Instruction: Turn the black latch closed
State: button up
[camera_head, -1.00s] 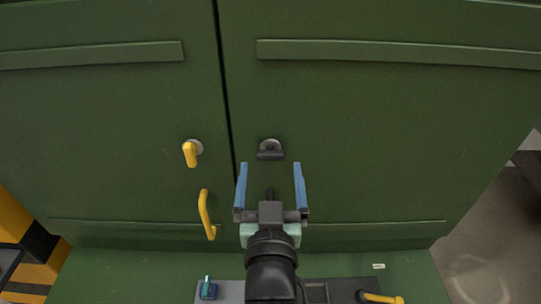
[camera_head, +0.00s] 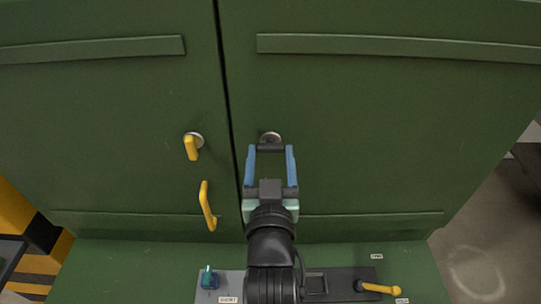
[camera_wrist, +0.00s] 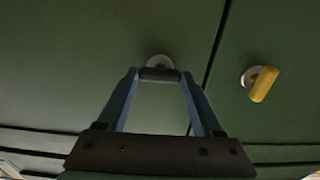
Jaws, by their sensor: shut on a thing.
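The black latch (camera_head: 271,147) is a short dark bar on a round grey mount on the right green cabinet door. Its bar lies roughly horizontal. My gripper (camera_head: 270,151) has its blue fingertips at the two ends of the bar, one on each side, and is shut on it. The wrist view shows the latch (camera_wrist: 160,75) between the tips of my gripper (camera_wrist: 160,76), with the round mount just above it. The fingers hide the very ends of the bar.
A yellow latch (camera_head: 192,147) and a yellow handle (camera_head: 207,206) are on the left door, left of the gap. A ledge below carries a panel with a teal switch (camera_head: 209,277) and a yellow lever (camera_head: 380,289). The door around the latch is clear.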

jog(key=shift+c, duration=1.1)
jog(key=shift+m, duration=0.3)
jog(key=m+b, duration=0.1)
jog(key=m, duration=0.2)
jog(key=shift+m+b, duration=0.3)
jog(key=m+b, duration=0.1)
jog(key=m, duration=0.3)
jog(key=shift+m, duration=0.3)
jog(key=m+b, duration=0.1)
jog(key=m, duration=0.3)
jog(key=shift+m, duration=2.2)
